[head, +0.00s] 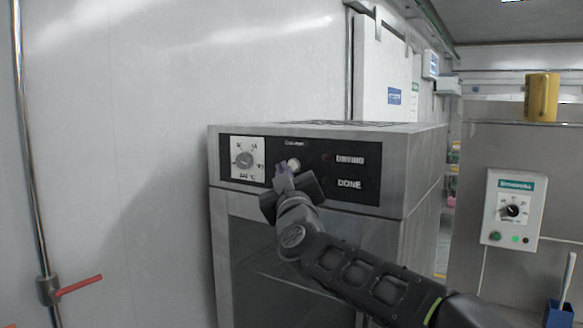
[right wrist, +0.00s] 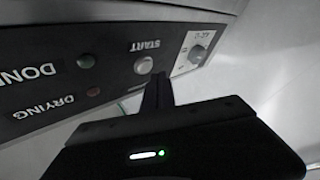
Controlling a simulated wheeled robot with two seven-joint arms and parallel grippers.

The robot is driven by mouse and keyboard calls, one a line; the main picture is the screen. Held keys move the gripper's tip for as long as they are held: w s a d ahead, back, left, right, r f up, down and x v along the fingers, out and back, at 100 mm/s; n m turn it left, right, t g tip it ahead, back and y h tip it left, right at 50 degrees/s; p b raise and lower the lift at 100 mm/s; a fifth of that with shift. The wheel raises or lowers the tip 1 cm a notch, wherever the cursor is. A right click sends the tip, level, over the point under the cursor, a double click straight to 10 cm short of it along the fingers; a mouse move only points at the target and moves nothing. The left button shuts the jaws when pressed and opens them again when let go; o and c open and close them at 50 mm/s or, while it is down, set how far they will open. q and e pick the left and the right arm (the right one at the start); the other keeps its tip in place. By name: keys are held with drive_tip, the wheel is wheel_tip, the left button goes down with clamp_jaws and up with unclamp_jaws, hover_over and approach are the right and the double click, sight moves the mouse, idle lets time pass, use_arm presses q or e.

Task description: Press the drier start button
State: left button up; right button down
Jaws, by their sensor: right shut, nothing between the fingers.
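The drier (head: 424,166) is a grey metal box with a black control panel on its upper front. Its start button (head: 294,164) is a round pale button to the right of the dial (head: 247,158). The button also shows in the right wrist view (right wrist: 143,65), under the word START. My right gripper (head: 283,170) is shut and empty, with its fingertips right beside the button at the panel. In the right wrist view the fingertips (right wrist: 159,78) lie just to the right of the button; I cannot tell whether they touch it. My left gripper is not in view.
Red and green indicator lamps sit on the panel beside DRYING and DONE. A pipe with a red lever (head: 80,285) runs down the left wall.

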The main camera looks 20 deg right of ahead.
drive_tip(key=shift+w+d, duration=0.1)
idle(0.6)
drive_tip(key=shift+w+d, duration=0.2)
drive_tip(key=shift+d, duration=0.05)
drive_tip(key=shift+w+d, duration=0.3)
drive_tip(key=shift+d, duration=0.1)
idle(1.0)
drive_tip(key=shift+s+a, duration=0.1)
drive_tip(key=shift+s+a+p, duration=0.5)
drive_tip(key=shift+a+p, duration=0.05)
drive_tip(key=shift+a, duration=0.05)
drive_tip(key=s+a+p, duration=0.1)
drive_tip(key=a, duration=0.1)
drive_tip(key=s+a, duration=0.2)
drive_tip(key=shift+s+p, duration=0.1)
drive_tip(key=shift+p, duration=0.3)
